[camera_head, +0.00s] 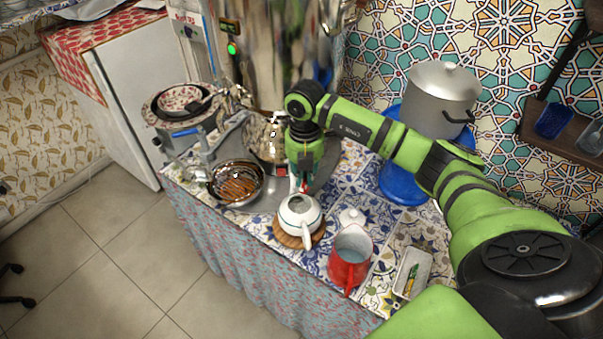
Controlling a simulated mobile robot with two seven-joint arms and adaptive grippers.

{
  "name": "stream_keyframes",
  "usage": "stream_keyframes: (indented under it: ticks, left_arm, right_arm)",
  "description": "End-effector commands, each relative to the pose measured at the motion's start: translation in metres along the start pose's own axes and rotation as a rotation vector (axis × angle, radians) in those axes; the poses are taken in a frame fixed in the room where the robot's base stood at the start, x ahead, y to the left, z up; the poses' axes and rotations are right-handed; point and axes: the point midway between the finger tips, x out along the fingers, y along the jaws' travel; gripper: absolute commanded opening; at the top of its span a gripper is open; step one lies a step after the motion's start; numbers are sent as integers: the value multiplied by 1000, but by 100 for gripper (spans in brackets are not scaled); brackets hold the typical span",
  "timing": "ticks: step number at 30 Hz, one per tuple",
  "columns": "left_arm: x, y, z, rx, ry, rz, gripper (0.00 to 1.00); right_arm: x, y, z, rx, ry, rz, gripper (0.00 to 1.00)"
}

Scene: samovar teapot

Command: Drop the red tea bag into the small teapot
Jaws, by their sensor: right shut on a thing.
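The small white teapot (302,228) stands open, without its lid, on a round wooden trivet (283,239) near the table's front edge. My right gripper (304,184) points down just above the teapot's opening. It is shut on the small red tea bag (304,188), which shows as a bit of red between the fingertips. I cannot tell whether the tea bag's lower end is inside the opening. The white lid (352,218) lies on the table to the right of the teapot. My left gripper is not in view.
A red mug (349,270) stands right of the teapot, with a small tray (411,272) beyond it. A metal bowl (237,183) is at the left. A shiny metal teapot (262,140) is behind. A large grey pot (437,105) stands on a blue base at the back right.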

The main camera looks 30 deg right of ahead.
Motion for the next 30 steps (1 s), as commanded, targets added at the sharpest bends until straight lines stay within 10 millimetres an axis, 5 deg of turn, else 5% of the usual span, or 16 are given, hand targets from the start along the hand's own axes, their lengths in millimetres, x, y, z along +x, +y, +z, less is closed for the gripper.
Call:
stream_keyframes:
  ticks: [15, 26, 28, 30]
  left_arm:
    - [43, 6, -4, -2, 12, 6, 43]
    - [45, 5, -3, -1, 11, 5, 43]
    - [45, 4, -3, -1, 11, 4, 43]
    - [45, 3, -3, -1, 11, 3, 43]
  right_arm:
    - [55, 0, 0, -1, 0, -1, 9]
    - [59, 0, 0, -2, 0, 0, 9]
    - [59, 0, 0, -2, 0, 0, 42]
    - [59, 0, 0, -2, 0, 0, 45]
